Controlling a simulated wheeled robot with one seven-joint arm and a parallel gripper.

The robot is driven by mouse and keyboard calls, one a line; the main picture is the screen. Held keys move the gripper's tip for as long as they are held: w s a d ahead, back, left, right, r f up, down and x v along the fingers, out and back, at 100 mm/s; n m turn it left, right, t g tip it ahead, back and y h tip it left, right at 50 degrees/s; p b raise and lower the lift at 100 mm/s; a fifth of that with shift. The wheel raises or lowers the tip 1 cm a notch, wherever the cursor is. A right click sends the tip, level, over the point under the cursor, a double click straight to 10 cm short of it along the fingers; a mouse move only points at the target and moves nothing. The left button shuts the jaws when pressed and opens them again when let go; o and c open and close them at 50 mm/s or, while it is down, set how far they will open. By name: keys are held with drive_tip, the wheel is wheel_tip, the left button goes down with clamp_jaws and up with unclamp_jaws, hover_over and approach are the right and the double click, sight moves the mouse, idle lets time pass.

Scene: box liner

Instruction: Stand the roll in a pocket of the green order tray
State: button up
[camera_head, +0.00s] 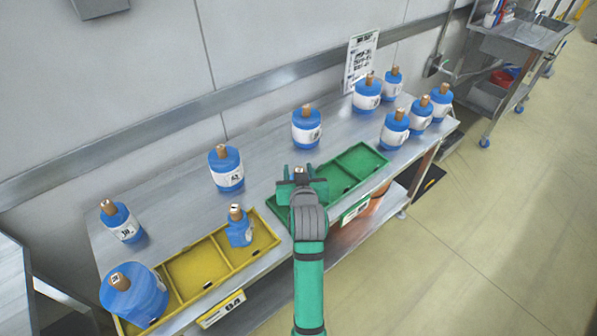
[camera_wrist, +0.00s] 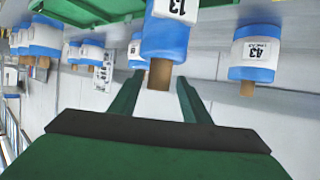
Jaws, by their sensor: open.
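My gripper (camera_head: 302,180) is open and empty, above the left part of the green order tray (camera_head: 378,153). The visible right pocket of this tray is empty; my gripper and arm hide part of the left end. A blue roll with a white label and brown core (camera_head: 306,130) stands upright on the table behind my gripper. In the wrist view, the roll labelled 13 (camera_wrist: 166,38) is centred, its core between the open fingers (camera_wrist: 158,95) in the picture; contact cannot be told. Several similar rolls stand around; the pictures do not single one out.
A yellow tray (camera_head: 193,268) at the left holds two blue rolls. Roll 43 (camera_head: 227,170) and another roll (camera_head: 121,222) stand behind it. Several rolls (camera_head: 395,130) crowd the table's right end. A wall sign (camera_head: 360,62) stands behind. A steel cart (camera_head: 515,40) is far right.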

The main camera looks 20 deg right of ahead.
drive_tip(key=v, duration=1.2)
drive_tip(key=s+a+f+y, duration=0.1)
drive_tip(key=s+a+f, duration=1)
drive_tip(key=s+f, duration=0.35)
drive_tip(key=s+a+n+t+y, duration=0.1)
drive_tip(key=s+a, duration=0.2)
drive_tip(key=s, duration=0.7)
drive_tip(key=s+a+n+t+y, duration=0.1)
drive_tip(key=s+a, duration=0.2)
drive_tip(key=s, duration=0.7)
drive_tip(key=shift+n, duration=0.4)
